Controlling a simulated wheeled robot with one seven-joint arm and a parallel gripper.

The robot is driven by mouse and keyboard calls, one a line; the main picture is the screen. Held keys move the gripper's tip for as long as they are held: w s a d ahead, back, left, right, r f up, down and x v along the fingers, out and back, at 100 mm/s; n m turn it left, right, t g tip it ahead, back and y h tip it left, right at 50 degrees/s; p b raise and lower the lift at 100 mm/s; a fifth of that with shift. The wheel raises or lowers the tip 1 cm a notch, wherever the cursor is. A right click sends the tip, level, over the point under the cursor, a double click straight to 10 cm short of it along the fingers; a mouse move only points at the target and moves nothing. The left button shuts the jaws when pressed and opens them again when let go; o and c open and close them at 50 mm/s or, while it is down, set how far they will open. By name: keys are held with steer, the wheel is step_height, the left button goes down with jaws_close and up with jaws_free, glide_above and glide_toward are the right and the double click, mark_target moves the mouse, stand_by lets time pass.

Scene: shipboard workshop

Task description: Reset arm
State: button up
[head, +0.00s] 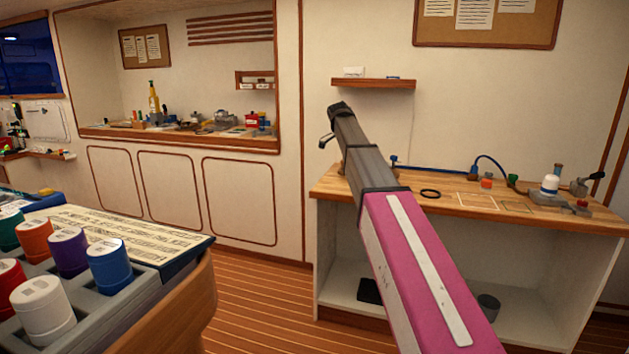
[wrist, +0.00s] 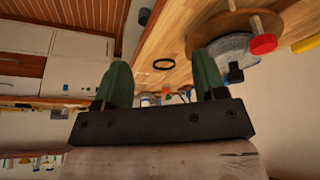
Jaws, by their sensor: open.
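My arm, with a pink section and a dark grey section, reaches from the lower right of the head view toward the back wall. In the wrist view, my gripper (wrist: 163,85) shows two green fingers set wide apart on a dark bar. It is open, with nothing held between the fingers. The wooden benchtop and a black ring (wrist: 164,64) show beyond the fingers, apart from them.
A small shelf (head: 373,83) hangs above. At the left front is a grey rack (head: 125,301) of coloured cylinders. Open plank floor (head: 255,300) lies between.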

steer(key=s+d+f+n+y, duration=0.1)
steer(key=s+f+n, duration=0.2)
steer(key=s+f, duration=0.35)
steer(key=s+d+f+n, duration=0.1)
steer(key=s+f+n, duration=0.15)
steer(key=f, duration=0.75)
steer(key=s+d+f+n+y, duration=0.1)
steer(key=s+f+n, duration=0.1)
steer(key=s+f, duration=0.55)
steer(key=s+d+f+n+y, duration=0.1)
steer(key=s+f+n, duration=0.6)
steer(key=s+f, duration=1.1)
steer(key=shift+s+g+y, duration=0.4)
steer(key=shift+s+y, duration=0.2)
steer(key=shift+s, duration=0.05)
